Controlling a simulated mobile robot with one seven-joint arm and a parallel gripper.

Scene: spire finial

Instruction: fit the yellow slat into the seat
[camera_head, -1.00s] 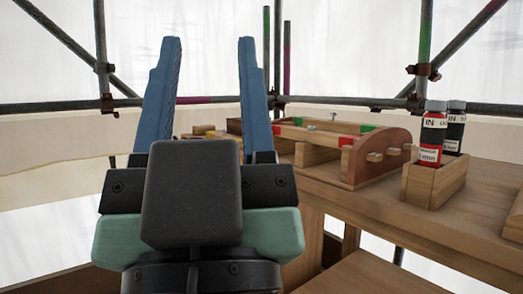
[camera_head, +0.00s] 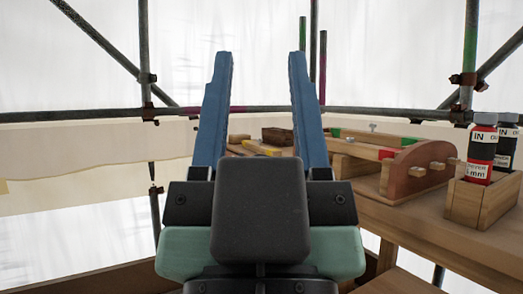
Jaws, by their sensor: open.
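My gripper (camera_head: 261,55) is open and empty, its two blue fingers pointing up and away in the middle of the view. Beyond and between the fingers, low on the bench, lie several small wooden pieces. One shows a yellow patch (camera_head: 273,152), which may be the yellow slat; it is small and partly hidden by my gripper. A wooden frame (camera_head: 405,170) with red and green marks and a rounded brown end stands right of the right finger. I cannot tell which part is the seat.
A wooden box (camera_head: 480,198) holding a red bottle (camera_head: 482,150) and a black bottle (camera_head: 507,145) stands on the bench (camera_head: 420,215) at the right. A dark brown block (camera_head: 278,136) lies at the back. Scaffold poles (camera_head: 144,60) and pale sheeting stand behind.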

